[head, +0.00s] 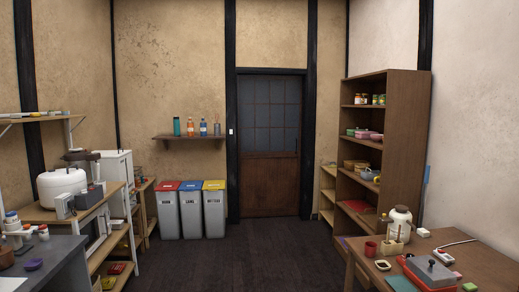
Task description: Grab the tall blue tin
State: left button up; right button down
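I cannot pick out a tall blue tin for certain in the head view. A tall teal-blue cylinder (176,126) stands upright at the left end of the wall shelf (190,137), across the room; it is too small to tell whether it is a tin. Several bottles (203,128) stand to its right on the same shelf, some with blue or orange in them. Neither of my grippers is in view.
Bins with red, blue and yellow lids (191,212) stand below the shelf. The dark floor (255,262) is clear up to the door (269,145). A cluttered counter (50,262) is at left; a wooden table (485,262) and tall bookcase (376,93) are at right.

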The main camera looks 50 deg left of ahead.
aim_at(203, 132)
jog(key=u, duration=1.95)
jog(key=z, duration=0.15)
jog(key=i+z, duration=0.15)
jog(key=i, duration=2.4)
jog(key=i+l, duration=0.1)
jog(key=i, duration=2.95)
jog(key=i+l+u, duration=0.1)
jog(key=i, duration=1.4)
